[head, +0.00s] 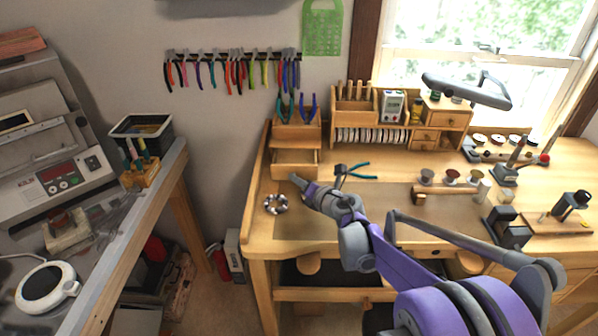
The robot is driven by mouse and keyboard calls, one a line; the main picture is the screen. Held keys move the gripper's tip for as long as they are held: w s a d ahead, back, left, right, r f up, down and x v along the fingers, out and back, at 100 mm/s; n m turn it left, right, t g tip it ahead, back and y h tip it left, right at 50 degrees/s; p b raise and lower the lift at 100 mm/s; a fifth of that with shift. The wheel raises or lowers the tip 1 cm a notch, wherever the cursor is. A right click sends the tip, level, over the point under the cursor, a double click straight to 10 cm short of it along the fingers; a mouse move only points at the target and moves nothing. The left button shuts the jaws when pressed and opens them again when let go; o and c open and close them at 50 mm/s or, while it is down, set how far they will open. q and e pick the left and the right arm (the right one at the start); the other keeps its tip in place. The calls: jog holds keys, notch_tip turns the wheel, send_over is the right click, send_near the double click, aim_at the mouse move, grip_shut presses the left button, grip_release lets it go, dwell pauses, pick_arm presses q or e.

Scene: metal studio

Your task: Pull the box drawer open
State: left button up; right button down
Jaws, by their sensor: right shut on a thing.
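A small wooden box (297,132) stands at the back left of the wooden workbench, with pliers hung on its top. Its drawer (292,171) sticks out toward me, and part of its inside shows behind the front panel. My right gripper (295,179) reaches in from the lower right, with its fingertips at the lower right of the drawer front. It is shut on the drawer, at its handle as far as I can tell; the fingers hide the handle. My left gripper is not in view.
A coiled metal ring (276,204) lies left of my right gripper. Teal-handled pliers (358,171) lie to its right. A wooden organiser (355,112) stands behind. Spools on a wooden rack (446,196) stand farther right. The mat (300,222) in front is mostly clear.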

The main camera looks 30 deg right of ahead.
jog(key=shift+s+a, duration=0.4)
jog(key=shift+s, duration=0.2)
jog(key=c, duration=0.8)
grip_release()
jog(key=shift+w, duration=0.1)
